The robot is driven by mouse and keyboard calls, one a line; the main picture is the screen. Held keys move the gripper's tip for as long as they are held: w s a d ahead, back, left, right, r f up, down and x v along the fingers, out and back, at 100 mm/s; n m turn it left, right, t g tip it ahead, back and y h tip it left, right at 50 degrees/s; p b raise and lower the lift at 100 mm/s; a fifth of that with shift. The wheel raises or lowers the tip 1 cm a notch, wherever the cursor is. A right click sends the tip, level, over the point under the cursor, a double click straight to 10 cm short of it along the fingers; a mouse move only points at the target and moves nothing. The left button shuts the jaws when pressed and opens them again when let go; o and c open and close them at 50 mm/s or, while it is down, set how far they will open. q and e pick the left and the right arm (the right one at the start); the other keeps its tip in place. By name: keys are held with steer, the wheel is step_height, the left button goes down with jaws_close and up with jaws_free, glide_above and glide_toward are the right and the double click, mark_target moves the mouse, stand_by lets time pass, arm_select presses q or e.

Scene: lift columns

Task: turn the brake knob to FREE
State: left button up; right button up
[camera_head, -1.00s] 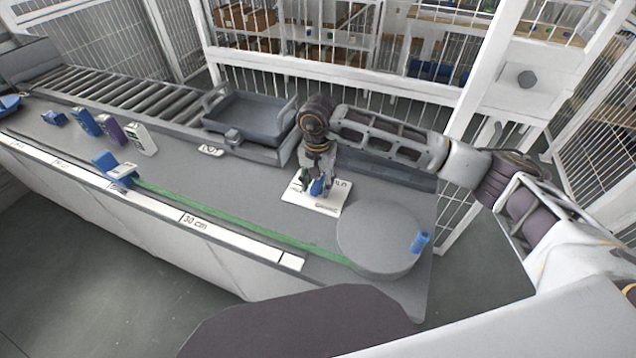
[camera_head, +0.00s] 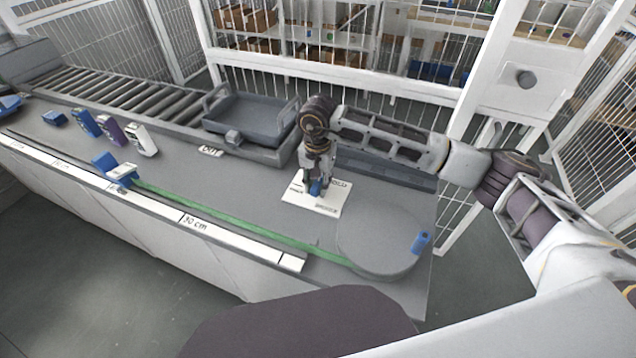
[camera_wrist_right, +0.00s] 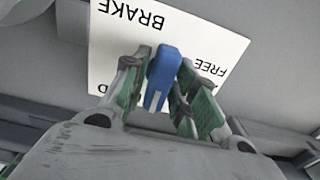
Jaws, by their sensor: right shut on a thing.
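The blue brake knob (camera_head: 316,189) stands on a white label plate (camera_head: 300,200) on the bench. My right gripper (camera_head: 317,182) points down over the plate and is shut on the knob. In the right wrist view the knob (camera_wrist_right: 162,78) sits between the two green-padded fingers (camera_wrist_right: 166,66). The label plate (camera_wrist_right: 112,48) shows upside down there, with BRAKE at upper left and FREE to the right of the knob. Other lettering is partly hidden by the fingers. I cannot tell which mark the knob points to. My left gripper is not in view.
A grey round disc (camera_head: 375,245) with a small blue handle (camera_head: 421,242) is at the bench's right end. A green strip (camera_head: 240,226) runs to it along a white ruler. A grey tray (camera_head: 250,120) lies behind, beside a roller conveyor (camera_head: 120,95).

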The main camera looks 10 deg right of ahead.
steer(key=shift+f+n+b, duration=0.1)
steer(key=shift+n+b, duration=0.9)
steer(key=shift+n, duration=0.2)
steer(key=shift+n+b, duration=1.5)
steer(key=shift+n, duration=0.6)
steer(key=shift+n+b, duration=0.3)
steer(key=shift+b, duration=0.15)
steer(key=shift+n+b, duration=1.8)
steer(key=shift+n, duration=0.8)
steer(key=o, duration=0.7)
